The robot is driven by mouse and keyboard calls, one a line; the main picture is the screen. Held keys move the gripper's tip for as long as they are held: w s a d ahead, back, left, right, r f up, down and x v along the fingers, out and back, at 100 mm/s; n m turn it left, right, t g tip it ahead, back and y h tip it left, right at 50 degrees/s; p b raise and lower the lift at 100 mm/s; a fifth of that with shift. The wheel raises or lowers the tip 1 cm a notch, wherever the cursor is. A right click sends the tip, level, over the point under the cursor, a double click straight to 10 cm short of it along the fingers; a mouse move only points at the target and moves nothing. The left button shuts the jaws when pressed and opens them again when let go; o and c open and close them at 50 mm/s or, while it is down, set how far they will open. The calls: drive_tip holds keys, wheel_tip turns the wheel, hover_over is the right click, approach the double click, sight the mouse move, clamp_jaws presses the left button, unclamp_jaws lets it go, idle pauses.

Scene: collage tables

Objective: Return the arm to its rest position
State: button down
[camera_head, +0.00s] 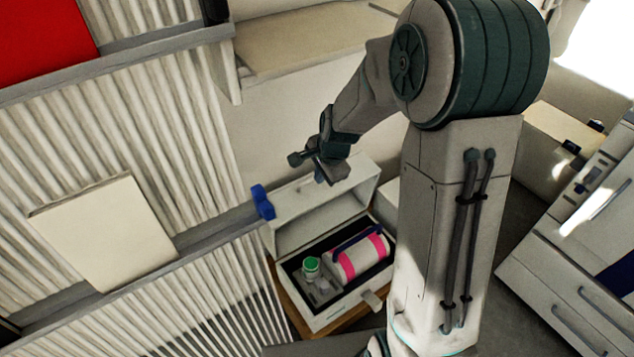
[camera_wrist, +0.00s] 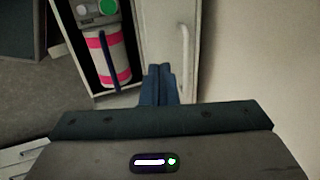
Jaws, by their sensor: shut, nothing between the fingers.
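My arm (camera_head: 460,190) stands upright at centre right in the head view, its forearm bent over to the left. My gripper (camera_head: 322,174) is above the raised lid of a white case (camera_head: 318,205). In the wrist view my gripper (camera_wrist: 158,72) shows its two fingers together with nothing between them, in front of the pale lid with its handle (camera_wrist: 185,55). The open case holds a white cylinder with pink bands (camera_head: 362,257) and a green-topped item (camera_head: 311,265). The wrist view also shows the cylinder (camera_wrist: 107,58) and the green top (camera_wrist: 109,6).
The case stands on a wooden surface (camera_head: 290,308). Corrugated panels (camera_head: 120,120) with a blank pale board (camera_head: 103,232) fill the left. A beige shelf (camera_head: 310,45) is at the back. White drawer units (camera_head: 570,290) stand at the right, with dark floor between.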

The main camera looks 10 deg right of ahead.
drive_tip(key=shift+v, duration=1.15)
drive_tip(key=s+d+r+n+p, duration=0.2)
drive_tip(key=s+r+n+p, duration=0.2)
drive_tip(key=s+r, duration=0.6)
drive_tip(key=s+d+r+n+h+p, duration=0.1)
drive_tip(key=s+d+r+n+p, duration=0.2)
drive_tip(key=s+r+n+p, duration=0.2)
drive_tip(key=s+r+n, duration=0.3)
drive_tip(key=s+r, duration=0.2)
drive_tip(key=s, duration=0.1)
drive_tip(key=shift+s+n+g+h, duration=0.3)
drive_tip(key=shift+s+n, duration=0.05)
drive_tip(key=shift+n, duration=0.05)
